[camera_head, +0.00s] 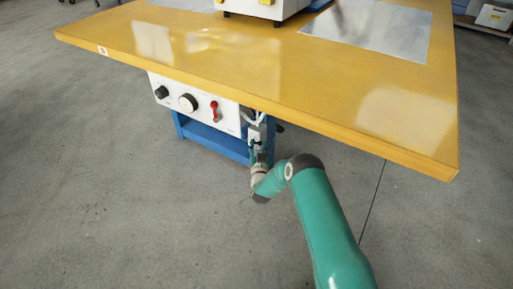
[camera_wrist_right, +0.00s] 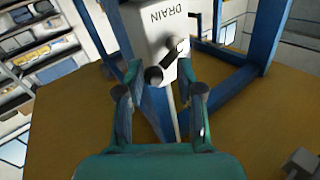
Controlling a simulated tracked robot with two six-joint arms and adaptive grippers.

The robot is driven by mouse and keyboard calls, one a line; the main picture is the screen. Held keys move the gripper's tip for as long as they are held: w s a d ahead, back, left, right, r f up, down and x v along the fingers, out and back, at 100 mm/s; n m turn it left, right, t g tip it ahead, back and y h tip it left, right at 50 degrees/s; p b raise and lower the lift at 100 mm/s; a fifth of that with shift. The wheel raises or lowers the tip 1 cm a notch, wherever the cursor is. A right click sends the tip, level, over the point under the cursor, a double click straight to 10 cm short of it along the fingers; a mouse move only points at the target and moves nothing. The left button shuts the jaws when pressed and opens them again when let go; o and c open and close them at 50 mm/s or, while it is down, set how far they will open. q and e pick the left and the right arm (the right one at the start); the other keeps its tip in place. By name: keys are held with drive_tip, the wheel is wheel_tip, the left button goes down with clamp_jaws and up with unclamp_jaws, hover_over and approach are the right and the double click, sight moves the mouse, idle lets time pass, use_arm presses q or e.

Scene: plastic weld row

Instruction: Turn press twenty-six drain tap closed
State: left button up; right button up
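The drain tap shows in the right wrist view as a black handle (camera_wrist_right: 166,61) on a white box (camera_wrist_right: 150,27) lettered DRAIN, which appears upside down. The handle lies slanted across the box face. My right gripper (camera_wrist_right: 158,80) is open, with one finger on each side of the handle's lower end. I cannot tell whether either finger touches it. In the head view my right gripper (camera_head: 257,146) is small, under the table edge beside the control panel, and the tap cannot be made out there. My left gripper is not in view.
The yellow tabletop (camera_head: 300,92) overhangs the gripper. A white panel (camera_head: 196,104) with dark knobs and a red lever (camera_head: 214,111) is left of it. Blue frame legs (camera_head: 212,138) stand below. The grey floor (camera_head: 120,200) in front is clear.

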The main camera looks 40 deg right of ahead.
drive_tip(key=shift+c, duration=1.2)
drive_tip(key=shift+w+r+n+g+p, duration=0.1)
drive_tip(key=shift+r+n+g+p, duration=0.3)
drive_tip(key=shift+r+n+p, duration=0.25)
drive_tip(key=shift+f+n+g+y+p, duration=0.1)
drive_tip(key=shift+n+g+y+p, duration=0.2)
drive_tip(key=shift+n+g, duration=0.1)
drive_tip(key=shift+f, duration=0.1)
drive_tip(key=o, duration=1.2)
drive_tip(key=shift+w, duration=0.1)
drive_tip(key=shift+c, duration=0.2)
drive_tip(key=shift+a, duration=0.1)
